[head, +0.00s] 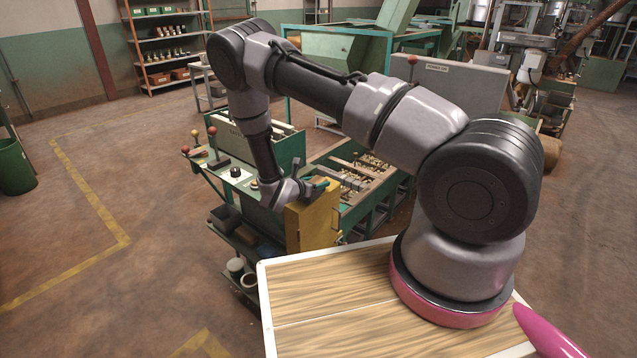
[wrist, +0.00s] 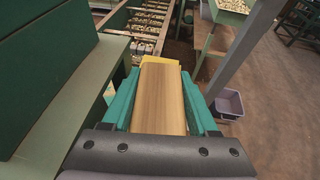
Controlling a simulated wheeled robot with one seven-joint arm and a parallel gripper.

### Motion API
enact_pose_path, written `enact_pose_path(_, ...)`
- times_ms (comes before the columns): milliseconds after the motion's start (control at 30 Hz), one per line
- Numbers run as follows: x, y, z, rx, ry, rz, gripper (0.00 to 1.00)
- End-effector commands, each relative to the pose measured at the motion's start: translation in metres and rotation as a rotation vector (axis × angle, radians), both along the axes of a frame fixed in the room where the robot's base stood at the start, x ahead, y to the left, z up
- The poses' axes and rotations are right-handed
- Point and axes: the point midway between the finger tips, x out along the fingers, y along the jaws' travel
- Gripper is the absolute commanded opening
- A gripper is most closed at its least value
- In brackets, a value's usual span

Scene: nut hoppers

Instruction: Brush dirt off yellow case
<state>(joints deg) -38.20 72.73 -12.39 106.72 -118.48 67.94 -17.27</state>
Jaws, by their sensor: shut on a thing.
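The yellow case (head: 314,226) stands upright at the near end of the green machine in the head view. My gripper (head: 318,186) is at its top edge there; I cannot tell whether they touch. In the wrist view, my gripper's teal fingers (wrist: 160,84) are shut on a wooden block (wrist: 160,100), which looks like the brush's handle. A yellow strip (wrist: 161,60) shows just past the block's far end; I cannot tell whether it is the case. The bristles are hidden, and no dirt can be made out on the case.
A control panel with red-knobbed levers (head: 226,172) lies left of my gripper. Trays of nuts (head: 365,168) lie behind and right of the case. Dark bins (head: 240,228) sit low at the left. A purple bin (wrist: 229,103) stands on the floor, with open floor around it.

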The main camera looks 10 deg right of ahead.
Motion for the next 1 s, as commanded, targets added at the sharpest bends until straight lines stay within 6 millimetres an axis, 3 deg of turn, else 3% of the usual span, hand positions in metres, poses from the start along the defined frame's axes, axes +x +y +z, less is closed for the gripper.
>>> enact_pose_path(200,-0.012,0.018,-0.001,0.001,0.002,0.004,0.0)
enact_pose_path(567,-0.013,0.02,0.0,0.003,0.002,0.004,0.0)
enact_pose_path(1000,-0.013,0.021,0.042,0.003,0.003,0.006,0.0)
